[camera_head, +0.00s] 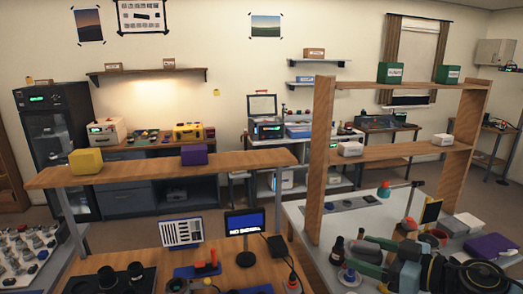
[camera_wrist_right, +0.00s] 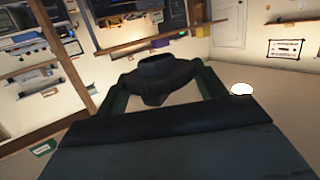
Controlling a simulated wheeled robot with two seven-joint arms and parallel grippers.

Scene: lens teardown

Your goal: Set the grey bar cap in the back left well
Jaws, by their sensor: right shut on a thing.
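My right gripper (camera_head: 372,256) is low at the right in the head view, over the white table (camera_head: 322,262). In the right wrist view its two green fingers are shut on a dark round part (camera_wrist_right: 160,75) with a wide flange and a narrower top. It looks almost black, and I cannot tell whether it is the grey bar cap. A flat grey strip with darker spots (camera_head: 350,203) lies farther back on the white table. I cannot make out whether these are wells, or which is back left. My left gripper is not in view.
A purple box (camera_head: 490,246) lies at the right. The wooden bench holds a small screen (camera_head: 245,222) and a black mat (camera_head: 85,284) with dark cylinders.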

